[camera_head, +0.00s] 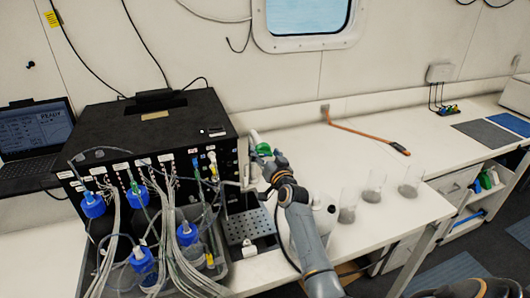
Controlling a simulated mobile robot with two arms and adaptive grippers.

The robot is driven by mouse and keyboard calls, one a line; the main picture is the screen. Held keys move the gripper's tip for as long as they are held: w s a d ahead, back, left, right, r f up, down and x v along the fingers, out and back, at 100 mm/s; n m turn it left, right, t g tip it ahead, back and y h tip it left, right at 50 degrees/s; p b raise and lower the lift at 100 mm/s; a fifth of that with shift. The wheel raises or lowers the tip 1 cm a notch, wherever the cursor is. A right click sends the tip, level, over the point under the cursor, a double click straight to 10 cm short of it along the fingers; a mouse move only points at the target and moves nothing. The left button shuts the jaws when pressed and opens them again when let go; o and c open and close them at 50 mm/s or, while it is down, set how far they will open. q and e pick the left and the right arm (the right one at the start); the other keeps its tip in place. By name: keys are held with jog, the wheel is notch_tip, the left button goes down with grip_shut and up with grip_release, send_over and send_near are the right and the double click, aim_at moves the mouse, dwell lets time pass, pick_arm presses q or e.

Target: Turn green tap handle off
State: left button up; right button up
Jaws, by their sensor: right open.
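The green tap handle (263,149) is small in the head view, at the right end of the black machine, near a white upright part. My right gripper (269,158) is right at the handle, with its arm reaching up from the lower right. The jaws are open, but the fingers are small and partly merged with the handle, so I cannot tell whether they touch it. The metal spout (233,184) and perforated drip tray (243,226) are left of my right arm. My left gripper is out of view.
The black machine (150,125) has tubes and blue-capped bottles (187,234) in front. An orange-handled tool (365,133) lies on the back counter. A laptop (38,130) is at left.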

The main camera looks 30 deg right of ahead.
jog(key=shift+c, duration=0.3)
jog(key=c, duration=1.1)
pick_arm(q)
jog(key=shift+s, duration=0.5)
pick_arm(e)
jog(key=shift+m, duration=0.3)
jog(key=m, duration=0.6)
jog(key=shift+f+m, duration=0.1)
jog(key=shift+m, duration=0.2)
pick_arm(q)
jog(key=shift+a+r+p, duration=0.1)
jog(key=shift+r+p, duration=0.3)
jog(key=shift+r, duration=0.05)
pick_arm(e)
jog(key=m, duration=0.6)
jog(key=shift+m, duration=0.3)
